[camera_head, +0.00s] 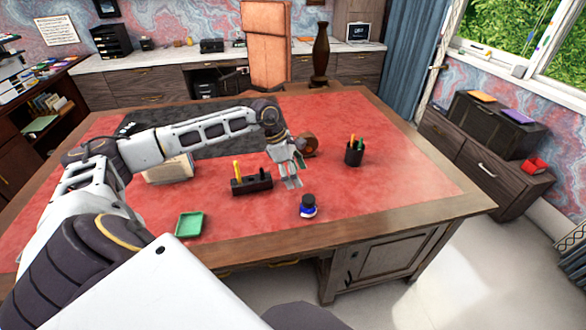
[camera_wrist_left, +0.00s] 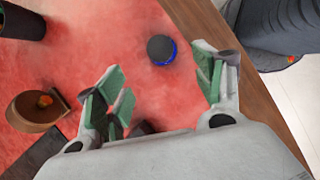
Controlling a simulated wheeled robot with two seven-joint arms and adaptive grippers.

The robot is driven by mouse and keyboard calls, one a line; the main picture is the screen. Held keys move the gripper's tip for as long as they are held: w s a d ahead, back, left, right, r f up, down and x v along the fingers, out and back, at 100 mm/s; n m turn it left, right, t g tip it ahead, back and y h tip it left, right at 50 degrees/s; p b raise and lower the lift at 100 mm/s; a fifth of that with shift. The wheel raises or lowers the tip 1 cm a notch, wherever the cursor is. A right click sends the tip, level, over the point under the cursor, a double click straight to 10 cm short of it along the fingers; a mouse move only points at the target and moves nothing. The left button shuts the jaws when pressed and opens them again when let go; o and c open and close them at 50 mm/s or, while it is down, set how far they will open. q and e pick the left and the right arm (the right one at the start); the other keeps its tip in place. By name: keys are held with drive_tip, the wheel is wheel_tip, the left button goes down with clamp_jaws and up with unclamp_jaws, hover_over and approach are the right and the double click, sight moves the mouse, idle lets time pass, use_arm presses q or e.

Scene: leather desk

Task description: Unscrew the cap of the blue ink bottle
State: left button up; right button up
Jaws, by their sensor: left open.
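The blue ink bottle (camera_head: 308,207) stands upright on the red leather desk top near its front edge, with its dark cap (camera_head: 308,198) on top. In the left wrist view the bottle (camera_wrist_left: 169,58) shows from above, its round black cap (camera_wrist_left: 160,47) facing the camera, between and beyond the fingertips. My left gripper (camera_head: 292,184) is open and empty, above the desk just behind and left of the bottle in the head view. Its green-padded fingers (camera_wrist_left: 166,92) are spread wide and apart from the bottle. My right gripper is not in either view.
A dark pen holder block (camera_head: 251,186) with a yellow item stands left of the gripper. A green tray (camera_head: 189,224) lies at front left. A pen cup (camera_head: 354,153) and a round brown object (camera_head: 307,146) stand behind. The desk right of the bottle is clear.

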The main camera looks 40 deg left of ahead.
sight(308, 198)
use_arm(q)
drive_tip(key=x, duration=0.9)
drive_tip(key=shift+d+p, duration=0.1)
drive_tip(key=shift+p, duration=0.3)
drive_tip(key=shift+x, duration=0.95)
drive_tip(key=shift+f, duration=0.15)
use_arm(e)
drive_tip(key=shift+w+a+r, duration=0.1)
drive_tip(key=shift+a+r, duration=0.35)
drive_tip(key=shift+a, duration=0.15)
